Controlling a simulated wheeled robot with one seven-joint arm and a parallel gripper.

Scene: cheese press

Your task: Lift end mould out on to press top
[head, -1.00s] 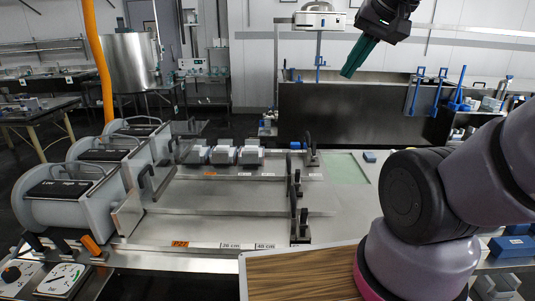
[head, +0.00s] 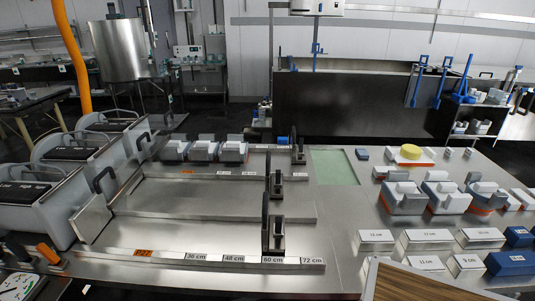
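Three grey and white moulds stand in a row in the far lane of the horizontal press. The left one (head: 174,151) is nearest the press cylinders, the middle one (head: 203,151) is beside it, and the end mould on the right (head: 233,152) has open lane to its right. A dark upright stop (head: 297,152) stands further along that lane. The press top (head: 220,198) is a bare steel surface with lane rails. My gripper is out of view, so its state and anything in it are hidden.
A green panel (head: 335,168) lies right of the far lane. More moulds (head: 443,197), a yellow cheese (head: 411,152) and labelled blocks (head: 427,238) crowd the right side. A dark stop (head: 272,232) stands in the near lane. The middle lanes are mostly clear.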

